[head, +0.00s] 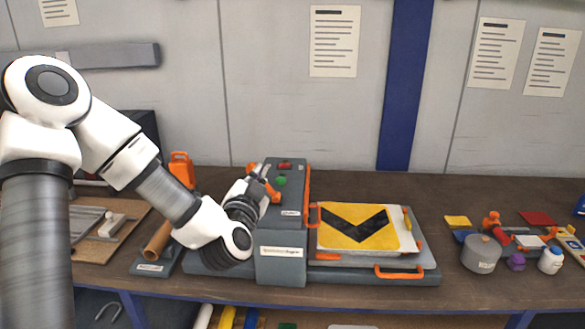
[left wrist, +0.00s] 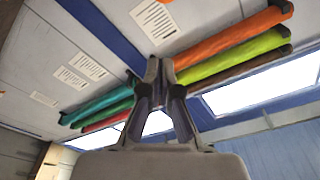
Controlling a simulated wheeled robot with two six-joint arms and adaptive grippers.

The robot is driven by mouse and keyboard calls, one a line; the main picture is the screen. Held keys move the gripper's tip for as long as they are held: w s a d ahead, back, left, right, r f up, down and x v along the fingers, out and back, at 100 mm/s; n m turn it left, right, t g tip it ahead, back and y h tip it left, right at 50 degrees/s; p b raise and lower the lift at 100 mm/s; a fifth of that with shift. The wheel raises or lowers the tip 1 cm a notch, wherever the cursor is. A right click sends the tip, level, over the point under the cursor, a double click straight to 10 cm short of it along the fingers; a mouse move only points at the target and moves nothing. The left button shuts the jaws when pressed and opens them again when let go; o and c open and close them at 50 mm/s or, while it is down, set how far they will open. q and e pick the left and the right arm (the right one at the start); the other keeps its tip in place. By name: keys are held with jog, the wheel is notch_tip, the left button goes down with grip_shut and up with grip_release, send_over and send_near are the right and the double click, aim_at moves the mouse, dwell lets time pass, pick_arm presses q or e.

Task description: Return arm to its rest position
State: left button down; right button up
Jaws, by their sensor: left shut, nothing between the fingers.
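My left arm comes in from the left in the head view and bends down toward a grey machine (head: 282,240). My left gripper (head: 261,172) is beside the upper part of the machine, its fingers pointing up. In the left wrist view the gripper (left wrist: 160,68) has its fingertips together with nothing held between them. A yellow sign with a black chevron (head: 365,227) lies on the machine's flat bed to the right. My right arm and gripper are not in view.
Colored rolls (left wrist: 235,50) show overhead in the left wrist view.

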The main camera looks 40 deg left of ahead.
pick_arm(q)
jog(key=d+f+m+h, duration=0.1)
jog(key=f, duration=0.4)
jog(key=d+f+m+g+h, duration=0.1)
jog(key=d+f+m, duration=0.1)
jog(key=f, duration=0.3)
jog(key=d+f+m+g+h, duration=0.1)
jog(key=f, duration=0.5)
jog(key=shift+d+f+m, duration=0.1)
jog(key=shift+d+m, duration=0.2)
jog(key=s+d+f+m+g+h, duration=0.1)
jog(key=s+d+f+g+h, duration=0.2)
jog(key=f, duration=0.7)
jog(key=s+d+f+m+g+h, duration=0.1)
jog(key=s+d+f+g, duration=0.3)
jog(key=f, duration=0.6)
jog(key=s+d+f+n+g, duration=0.2)
jog(key=s+f+n, duration=0.1)
jog(key=s, duration=0.3)
jog(key=s+d+f+n+g+h, duration=0.1)
jog(key=s+d+f+n+g, duration=0.2)
jog(key=s, duration=0.4)
jog(key=s+d+f+n+g+h, duration=0.1)
jog(key=s+d+f+n+g, duration=0.1)
jog(key=s+f, duration=0.3)
jog(key=shift+s+d+n+g+b, duration=0.3)
jog(key=shift+s+n+g, duration=0.25)
jog(key=shift+s, duration=0.65)
